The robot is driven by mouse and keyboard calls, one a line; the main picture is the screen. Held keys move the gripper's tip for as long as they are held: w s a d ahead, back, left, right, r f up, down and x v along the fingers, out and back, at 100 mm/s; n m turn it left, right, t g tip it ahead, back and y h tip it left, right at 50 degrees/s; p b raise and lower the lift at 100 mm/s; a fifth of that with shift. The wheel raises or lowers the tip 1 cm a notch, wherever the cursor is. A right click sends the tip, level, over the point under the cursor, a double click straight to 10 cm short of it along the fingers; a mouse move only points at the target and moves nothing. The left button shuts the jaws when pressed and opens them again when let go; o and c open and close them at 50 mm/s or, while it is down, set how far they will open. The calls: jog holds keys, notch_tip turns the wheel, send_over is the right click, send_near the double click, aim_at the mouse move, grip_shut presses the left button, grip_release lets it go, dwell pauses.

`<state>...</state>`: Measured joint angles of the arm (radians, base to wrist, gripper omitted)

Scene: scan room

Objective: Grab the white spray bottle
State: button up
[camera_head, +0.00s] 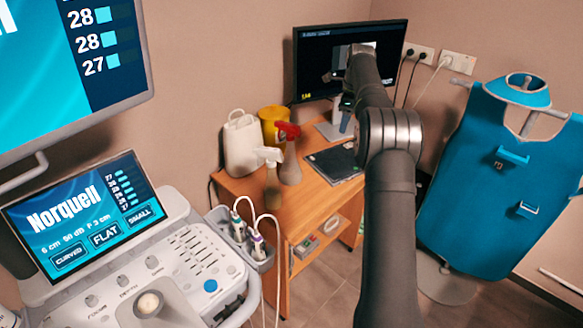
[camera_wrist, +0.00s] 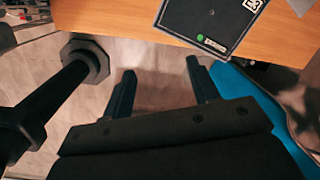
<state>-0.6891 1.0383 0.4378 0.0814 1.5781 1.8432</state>
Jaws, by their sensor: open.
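A spray bottle with a white trigger head (camera_head: 270,156) and a dull brownish body stands upright on the wooden desk (camera_head: 240,186), near its front left corner. A second spray bottle with a red trigger head and a pale greyish body (camera_head: 290,168) stands just behind it to the right. Neither bottle shows in the wrist view. My gripper (camera_wrist: 163,88) is open and empty in the wrist view, with floor visible between its fingers and the desk edge ahead. In the head view my arm rises right of the bottles and hides most of the gripper.
A white canister (camera_head: 242,144) and a yellow container (camera_head: 273,123) stand behind the bottles. A dark flat device (camera_head: 335,163) lies to their right. A monitor (camera_head: 315,60) stands at the back. The ultrasound console (camera_head: 190,265) is front left; a blue apron (camera_head: 500,190) hangs right.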

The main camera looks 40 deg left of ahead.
aim_at(293, 125)
jog(key=s+a, duration=0.2)
jog(key=a, duration=0.2)
jog(key=s+a+f+g+y, duration=0.1)
jog(key=s+a, duration=0.1)
jog(key=a, duration=0.2)
jog(key=s+a+f+y, duration=0.1)
jog(key=s+a, duration=0.2)
jog(key=a, duration=0.2)
jog(key=shift+s+f+g, duration=0.1)
jog(key=shift+g, duration=0.3)
jog(key=shift+s+a+f+y, duration=0.4)
jog(key=shift+s+a+f, duration=0.25)
jog(key=shift+a+f, duration=0.25)
jog(key=x, duration=0.5)
jog(key=shift+s+f, duration=0.1)
jog(key=shift+f, duration=0.2)
grip_shut()
jog(key=shift+r, duration=0.15)
